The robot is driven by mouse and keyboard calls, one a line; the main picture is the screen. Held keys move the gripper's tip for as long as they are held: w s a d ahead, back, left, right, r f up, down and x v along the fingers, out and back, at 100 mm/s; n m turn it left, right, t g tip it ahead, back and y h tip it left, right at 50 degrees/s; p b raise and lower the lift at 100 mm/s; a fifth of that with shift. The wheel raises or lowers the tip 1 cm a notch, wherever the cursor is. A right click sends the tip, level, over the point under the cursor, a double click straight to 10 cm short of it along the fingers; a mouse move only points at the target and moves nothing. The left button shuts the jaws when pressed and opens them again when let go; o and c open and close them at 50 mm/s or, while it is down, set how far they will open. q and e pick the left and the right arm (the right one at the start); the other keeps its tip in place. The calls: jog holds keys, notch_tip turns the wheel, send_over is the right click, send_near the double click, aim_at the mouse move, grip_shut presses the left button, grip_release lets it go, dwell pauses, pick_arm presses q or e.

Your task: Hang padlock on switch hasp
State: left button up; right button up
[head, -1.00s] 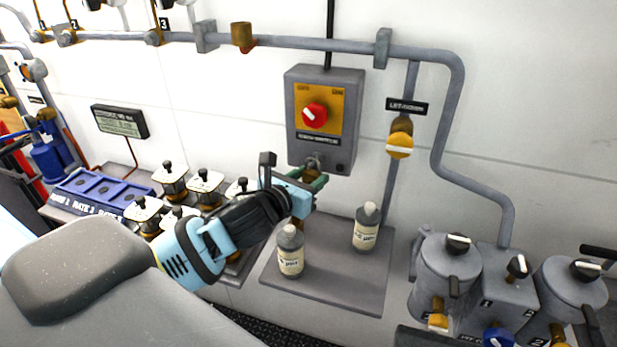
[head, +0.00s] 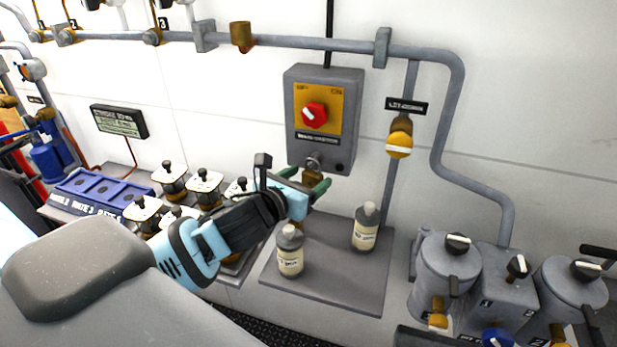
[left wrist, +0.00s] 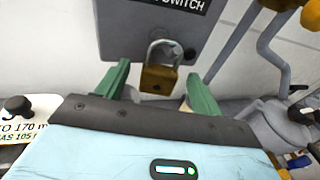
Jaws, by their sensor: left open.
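The switch box (head: 324,118) is grey on the white wall, with a red knob (head: 314,115) on a yellow plate. A brass padlock (left wrist: 158,79) with a steel shackle is at the box's lower edge, upright, shackle up. The padlock also shows small in the head view (head: 312,175). The shackle appears to hang at the hasp (head: 314,161); its exact threading is too small to tell. My left gripper (head: 310,179) is open, its green fingers on either side of the padlock, with gaps visible in the left wrist view. My right gripper is out of view.
Two bottles, one (head: 290,250) left and one (head: 365,227) right, stand on a grey shelf (head: 330,285) below the box. Several capped jars (head: 204,186) sit left, near my arm. A pipe with a yellow valve (head: 399,144) runs right of the box.

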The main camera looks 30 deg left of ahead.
pick_arm(q)
jog(key=shift+s+r, duration=0.15)
jog(key=shift+s, duration=1)
jog(key=shift+s+r, duration=0.2)
jog(key=shift+s, duration=0.9)
jog(key=shift+s+r, duration=0.15)
jog(key=shift+s, duration=1)
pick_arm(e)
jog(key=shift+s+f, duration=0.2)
